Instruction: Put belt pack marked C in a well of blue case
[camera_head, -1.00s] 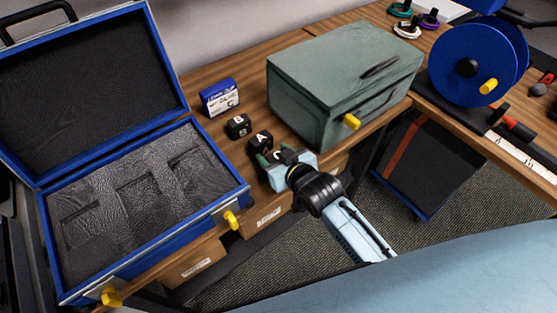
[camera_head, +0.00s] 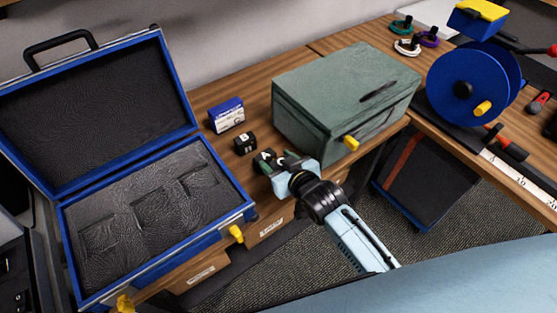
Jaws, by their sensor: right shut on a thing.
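The blue case (camera_head: 252,209) stands open at the left, its lid tilted back. Its dark foam (camera_head: 190,215) has several wells, and I see no pack in them. My right gripper (camera_head: 273,162) is right of the case, in front of the green box. It is shut on a small dark belt pack, mostly hidden by the fingers; its letter is not readable now. The pack marked A, seen free beside the gripper earlier, is now largely or wholly hidden there, so the held one appears to be C. Belt pack B (camera_head: 245,143) stands behind-left of the gripper. My left gripper is not in view.
A green metal box (camera_head: 335,105) stands right behind the gripper. A small blue-and-white box (camera_head: 226,115) is behind pack B. A blue reel (camera_head: 465,85) stands farther right. Yellow latches (camera_head: 236,233) stick out from the case front. A narrow table strip separates case and gripper.

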